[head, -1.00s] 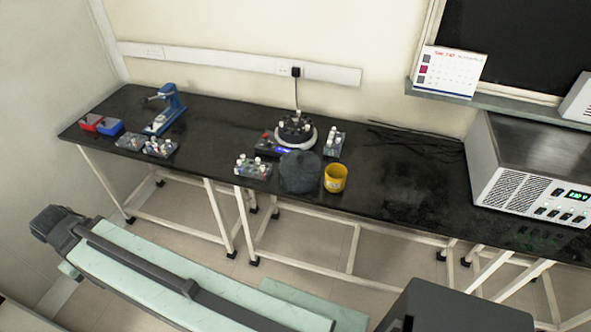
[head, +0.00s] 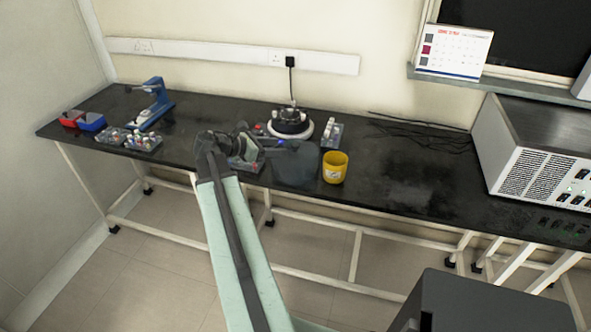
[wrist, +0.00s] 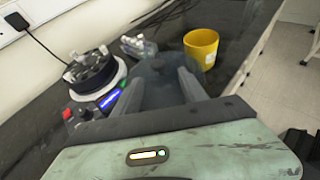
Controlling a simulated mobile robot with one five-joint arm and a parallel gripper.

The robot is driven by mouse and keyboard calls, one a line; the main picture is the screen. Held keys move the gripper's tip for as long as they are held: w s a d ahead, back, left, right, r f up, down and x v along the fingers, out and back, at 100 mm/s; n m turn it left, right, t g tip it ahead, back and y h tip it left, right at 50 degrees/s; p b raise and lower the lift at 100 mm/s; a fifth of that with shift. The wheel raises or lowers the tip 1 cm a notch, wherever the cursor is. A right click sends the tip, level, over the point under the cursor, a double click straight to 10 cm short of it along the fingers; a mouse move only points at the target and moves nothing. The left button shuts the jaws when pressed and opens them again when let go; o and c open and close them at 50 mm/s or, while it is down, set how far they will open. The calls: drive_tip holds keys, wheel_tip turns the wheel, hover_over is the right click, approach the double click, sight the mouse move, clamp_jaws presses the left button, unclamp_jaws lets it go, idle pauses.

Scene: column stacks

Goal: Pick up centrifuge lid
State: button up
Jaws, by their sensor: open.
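The centrifuge lid (head: 300,168) is a dark, smoky, see-through dome near the front edge of the black bench. In the wrist view the lid (wrist: 157,68) shows between and beyond my two fingers. My gripper (head: 280,146) is open and reaches in from the left at the lid's upper left side. In the wrist view my gripper (wrist: 160,80) has its fingers apart, one toward each side of the lid; I cannot tell whether they touch it. The centrifuge (head: 291,124) stands open behind the lid, with tubes in its rotor.
A yellow cup (head: 335,168) stands close to the lid's right. A tube rack (head: 332,133) is right of the centrifuge, and another rack (head: 247,165) is partly hidden by my arm. Cables (head: 425,135) lie at the back right. The bench right of the cup is clear.

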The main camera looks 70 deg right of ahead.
sight(294, 145)
drive_tip(key=shift+s+d+r, duration=0.1)
drive_tip(key=shift+s+d, duration=0.1)
drive_tip(key=shift+s, duration=0.1)
drive_tip(key=b+x, duration=0.2)
drive_tip(key=x, duration=0.5)
drive_tip(key=shift+s+d+b, duration=0.1)
drive_tip(key=shift+d+b, duration=0.25)
clamp_jaws()
idle(0.9)
